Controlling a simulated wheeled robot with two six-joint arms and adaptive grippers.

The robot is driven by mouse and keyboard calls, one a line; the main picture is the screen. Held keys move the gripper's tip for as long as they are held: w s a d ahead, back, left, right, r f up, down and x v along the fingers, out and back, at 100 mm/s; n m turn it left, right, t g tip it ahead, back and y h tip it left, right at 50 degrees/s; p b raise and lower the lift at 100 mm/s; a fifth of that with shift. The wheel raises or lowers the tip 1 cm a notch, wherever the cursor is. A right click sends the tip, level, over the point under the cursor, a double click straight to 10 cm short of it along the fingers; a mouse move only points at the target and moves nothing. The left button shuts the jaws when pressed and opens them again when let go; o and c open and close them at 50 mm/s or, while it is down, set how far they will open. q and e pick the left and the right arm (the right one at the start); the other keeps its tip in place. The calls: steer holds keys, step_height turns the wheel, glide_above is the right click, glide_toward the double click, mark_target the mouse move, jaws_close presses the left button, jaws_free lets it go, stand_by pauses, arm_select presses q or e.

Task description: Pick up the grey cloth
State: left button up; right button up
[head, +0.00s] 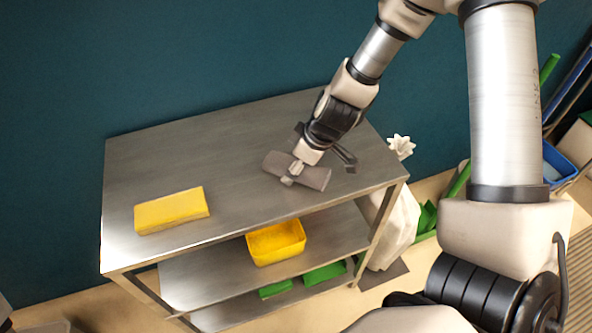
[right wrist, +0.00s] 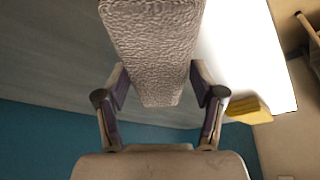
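The grey cloth (head: 318,179) is a thick, folded bundle at the right part of the metal table's top. My right gripper (head: 292,175) reaches down over its middle. In the right wrist view the rough-textured cloth (right wrist: 155,45) lies between the two fingers of my right gripper (right wrist: 160,85). My left gripper is not in view.
The metal table (head: 150,165) has lower shelves. A yellow block (head: 172,210) lies on its top at left and also shows in the right wrist view (right wrist: 249,110). A yellow tub (head: 276,242) stands on the middle shelf, with green items (head: 324,274) below. The top's middle is clear.

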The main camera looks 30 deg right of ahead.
steer(key=c, duration=0.6)
step_height(320, 180, up, 10)
steer(key=p, duration=0.9)
steer(key=shift+p, duration=0.4)
steer(key=o, duration=0.4)
steer(key=shift+c, duration=0.8)
